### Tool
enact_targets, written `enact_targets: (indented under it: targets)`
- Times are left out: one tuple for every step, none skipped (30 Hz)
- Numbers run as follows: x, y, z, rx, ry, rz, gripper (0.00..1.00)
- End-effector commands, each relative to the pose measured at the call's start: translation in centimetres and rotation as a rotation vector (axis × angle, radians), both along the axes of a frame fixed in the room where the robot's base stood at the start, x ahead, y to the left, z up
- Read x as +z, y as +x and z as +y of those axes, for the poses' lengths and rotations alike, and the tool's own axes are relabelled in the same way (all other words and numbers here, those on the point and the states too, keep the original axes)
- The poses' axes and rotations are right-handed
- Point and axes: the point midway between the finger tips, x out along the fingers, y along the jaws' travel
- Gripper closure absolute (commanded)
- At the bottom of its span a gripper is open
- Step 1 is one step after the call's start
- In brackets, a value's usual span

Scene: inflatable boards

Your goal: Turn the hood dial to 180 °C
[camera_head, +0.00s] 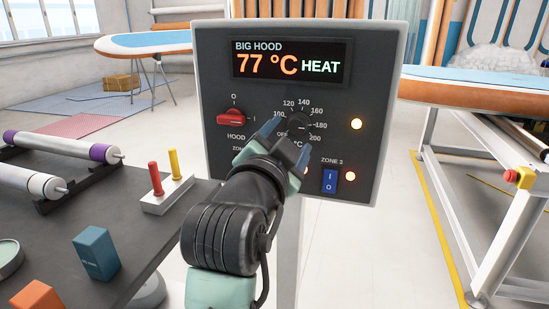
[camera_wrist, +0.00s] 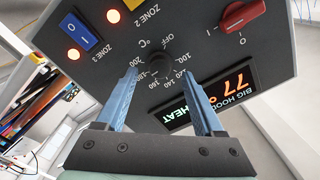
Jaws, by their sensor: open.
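The hood dial (camera_head: 298,123) is a small dark knob on the grey control panel (camera_head: 215,165), ringed by a scale including 100 to 200 and OFF. The panel's display (camera_head: 291,63) reads "BIG HOOD 77 °C HEAT". My gripper (camera_head: 289,138) is open in front of the dial, its blue fingers partly covering the lower scale. In the wrist view, the dial (camera_wrist: 160,66) sits between the two spread fingertips (camera_wrist: 161,70), with the panel appearing upside down. Whether the fingers touch the dial, and exactly where its pointer stands, I cannot tell.
A red switch (camera_head: 231,117) is left of the dial. A blue rocker switch (camera_head: 329,181) and lit lamps (camera_head: 356,124) are to the right. A dark table (camera_head: 130,222) with rollers and blocks stands left. A padded board (camera_head: 480,85) stands right.

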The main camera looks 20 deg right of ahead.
Motion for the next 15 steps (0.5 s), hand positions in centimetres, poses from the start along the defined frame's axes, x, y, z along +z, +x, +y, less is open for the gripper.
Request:
enact_targets:
  targets:
    - [0.0, -0.9, 0.8, 0.003, -0.002, 0.000, 0.30]
    - [0.0, -1.4, 1.1, 0.003, -0.002, 0.000, 0.30]
    - [0.0, -2.1, 1.6, 0.004, -0.001, 0.000, 0.30]
    - [0.0, -2.6, 2.0, 0.004, -0.002, 0.000, 0.30]
    - [0.0, -3.2, 2.3, 0.004, -0.002, -0.001, 0.30]
    - [0.0, -3.9, 2.7, 0.003, -0.001, 0.000, 0.30]
    - [0.0, -4.4, 3.1, 0.004, -0.001, -0.001, 0.30]
    - [0.0, -4.8, 3.4, 0.004, 0.000, 0.000, 0.30]
    - [0.0, -5.4, 3.8, 0.003, -0.001, -0.001, 0.30]
    - [0.0, -5.9, 4.1, 0.003, 0.000, 0.000, 0.30]
    - [0.0, -6.2, 4.3, 0.003, 0.000, 0.000, 0.30]
    - [0.0, -6.7, 4.6, 0.004, 0.000, 0.000, 0.30]
    - [0.0, -7.0, 4.8, 0.003, -0.001, 0.001, 0.30]
    - [0.0, -7.2, 5.0, 0.002, 0.000, 0.001, 0.30]
    - [0.0, -7.5, 5.2, 0.002, 0.000, 0.000, 0.30]
